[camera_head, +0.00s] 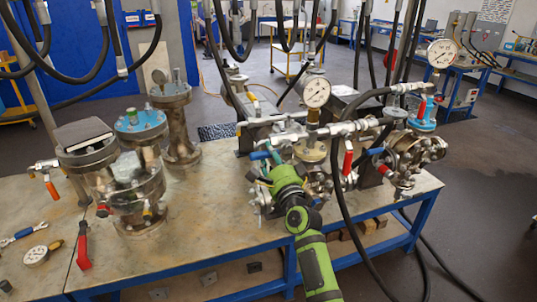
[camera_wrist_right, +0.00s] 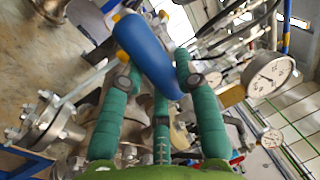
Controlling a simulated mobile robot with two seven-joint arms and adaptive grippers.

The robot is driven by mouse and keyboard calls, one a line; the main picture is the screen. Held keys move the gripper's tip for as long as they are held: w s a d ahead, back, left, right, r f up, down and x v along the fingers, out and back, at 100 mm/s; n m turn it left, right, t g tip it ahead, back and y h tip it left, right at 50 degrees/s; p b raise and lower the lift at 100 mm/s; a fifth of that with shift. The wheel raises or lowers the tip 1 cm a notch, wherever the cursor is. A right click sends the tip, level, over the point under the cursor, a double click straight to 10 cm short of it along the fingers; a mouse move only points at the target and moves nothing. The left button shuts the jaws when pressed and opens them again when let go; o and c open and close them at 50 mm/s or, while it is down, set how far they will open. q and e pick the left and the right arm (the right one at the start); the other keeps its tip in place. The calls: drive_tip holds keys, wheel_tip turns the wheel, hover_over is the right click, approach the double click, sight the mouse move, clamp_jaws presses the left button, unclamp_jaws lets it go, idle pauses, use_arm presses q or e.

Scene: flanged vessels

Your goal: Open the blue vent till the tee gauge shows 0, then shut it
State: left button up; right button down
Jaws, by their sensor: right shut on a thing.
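The blue vent handle (camera_wrist_right: 143,48) lies between the teal fingers of my right gripper (camera_wrist_right: 156,66), which is shut on it. In the head view the blue handle (camera_head: 260,155) shows just beyond the green right gripper (camera_head: 265,166), at the left end of the silver pipe fittings. A round white dial gauge (camera_head: 317,93) stands above these fittings; a similar large gauge (camera_wrist_right: 271,75) shows at the right in the wrist view. Its needle is visible, but I cannot read the value surely. The fingers partly hide the valve body. My left gripper is not in view.
Red-handled valves (camera_head: 348,162) and black hoses (camera_head: 345,210) crowd the right side. Another gauge (camera_head: 442,54) stands further right. Flanged vessels (camera_head: 135,190) stand left on the workbench (camera_head: 200,220).

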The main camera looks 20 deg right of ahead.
drive_tip(key=shift+m, duration=0.4)
drive_tip(key=c, duration=0.9)
unclamp_jaws()
drive_tip(key=shift+o, duration=0.2)
drive_tip(key=s+f, duration=0.2)
drive_tip(key=s, duration=0.9)
drive_tip(key=shift+s+d+f, duration=0.2)
drive_tip(key=shift+s, duration=0.15)
